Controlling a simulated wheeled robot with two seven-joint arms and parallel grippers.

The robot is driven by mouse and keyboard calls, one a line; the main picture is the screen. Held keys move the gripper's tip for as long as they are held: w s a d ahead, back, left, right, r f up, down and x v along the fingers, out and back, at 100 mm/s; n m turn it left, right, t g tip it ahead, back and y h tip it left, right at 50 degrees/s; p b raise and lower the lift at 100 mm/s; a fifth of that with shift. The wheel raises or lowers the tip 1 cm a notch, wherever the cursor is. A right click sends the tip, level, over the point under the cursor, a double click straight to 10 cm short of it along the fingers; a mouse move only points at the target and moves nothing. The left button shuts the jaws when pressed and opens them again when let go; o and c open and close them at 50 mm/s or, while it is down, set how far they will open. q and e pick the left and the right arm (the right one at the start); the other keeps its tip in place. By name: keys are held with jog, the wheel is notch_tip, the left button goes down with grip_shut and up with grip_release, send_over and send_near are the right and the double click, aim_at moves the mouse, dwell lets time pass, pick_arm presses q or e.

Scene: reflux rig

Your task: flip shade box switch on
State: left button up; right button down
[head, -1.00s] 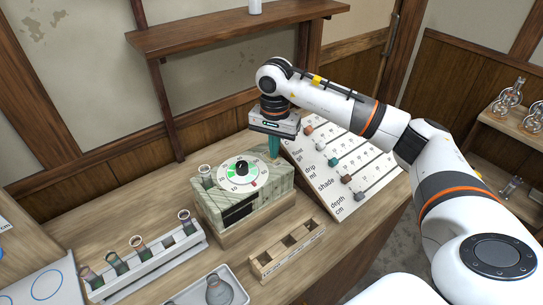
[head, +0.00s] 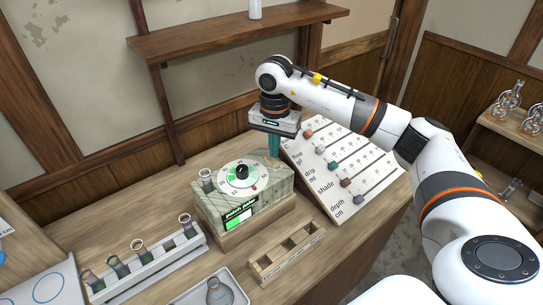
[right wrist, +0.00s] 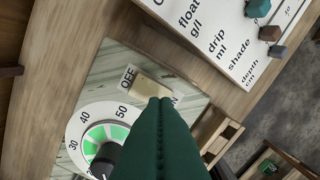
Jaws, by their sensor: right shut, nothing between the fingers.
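The shade box (head: 270,196) is a pale green wood-grained box with a round dial (head: 241,175) on top. Its front screen (head: 240,214) is lit green with some text. In the right wrist view its beige switch (right wrist: 148,84) sits between an OFF label and an ON label, the latter partly covered. My right gripper (head: 273,152) points down at the back right of the box top. Its green fingers are shut and empty, with the tips (right wrist: 160,103) at the ON end of the switch; contact is hard to tell. My left gripper is out of view.
A slanted slider board (head: 345,170) stands close behind and right of the box. A tube rack (head: 150,262) is at the left, a wooden rack (head: 287,252) in front, and a tray with a flask (head: 218,292) nearby. A shelf (head: 235,29) hangs above.

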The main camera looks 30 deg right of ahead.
aim_at(274, 163)
notch_tip(274, 163, up, 5)
jog(key=shift+f+p, duration=0.15)
jog(key=shift+p, duration=1.05)
